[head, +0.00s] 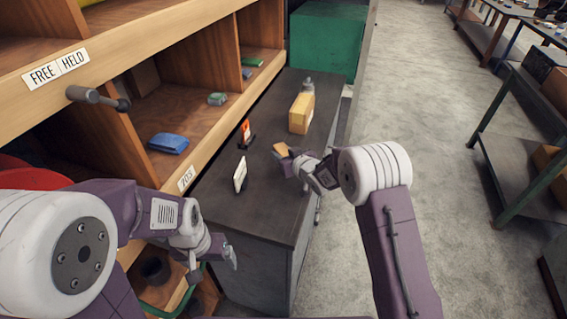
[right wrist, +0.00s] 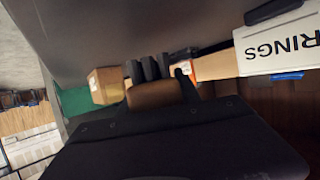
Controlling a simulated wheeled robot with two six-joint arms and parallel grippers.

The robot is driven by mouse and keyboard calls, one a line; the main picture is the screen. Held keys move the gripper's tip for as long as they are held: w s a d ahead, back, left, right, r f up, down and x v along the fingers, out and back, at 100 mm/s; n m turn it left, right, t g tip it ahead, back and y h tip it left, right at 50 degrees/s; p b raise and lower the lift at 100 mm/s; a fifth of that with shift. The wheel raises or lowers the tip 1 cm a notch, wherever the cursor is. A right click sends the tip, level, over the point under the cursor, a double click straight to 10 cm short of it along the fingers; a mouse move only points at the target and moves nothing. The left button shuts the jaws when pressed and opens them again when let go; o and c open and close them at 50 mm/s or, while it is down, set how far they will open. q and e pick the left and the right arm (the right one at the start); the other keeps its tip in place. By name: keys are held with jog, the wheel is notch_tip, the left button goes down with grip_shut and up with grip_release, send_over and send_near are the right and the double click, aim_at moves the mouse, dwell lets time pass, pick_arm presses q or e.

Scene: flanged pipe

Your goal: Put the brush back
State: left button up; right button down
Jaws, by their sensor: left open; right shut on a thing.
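The brush (head: 282,150) shows as a small tan wooden block in the jaws of my right gripper (head: 297,162), above the dark grey counter (head: 270,205). In the right wrist view the brush (right wrist: 155,95) is a brown wooden block, with dark upright shapes just beyond it; I cannot tell whether these are bristles or fingers. My right gripper is shut on it. My left gripper (head: 228,257) is open and low at the left, by the counter's near left side, and holds nothing I can see.
A white card (head: 240,175), an orange sign (head: 246,130), a cardboard box (head: 301,113) and a grey bottle (head: 308,85) stand on the counter. Wooden shelves (head: 175,105) with a blue packet (head: 168,143) line the left. A green cabinet (head: 328,42) stands behind. The counter's near end is clear.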

notch_tip(320, 180, down, 4)
jog(key=shift+f, duration=0.1)
jog(key=c, duration=0.8)
grip_release()
jog(key=shift+c, duration=0.2)
jog(key=v, duration=1.2)
jog(key=shift+b, duration=0.35)
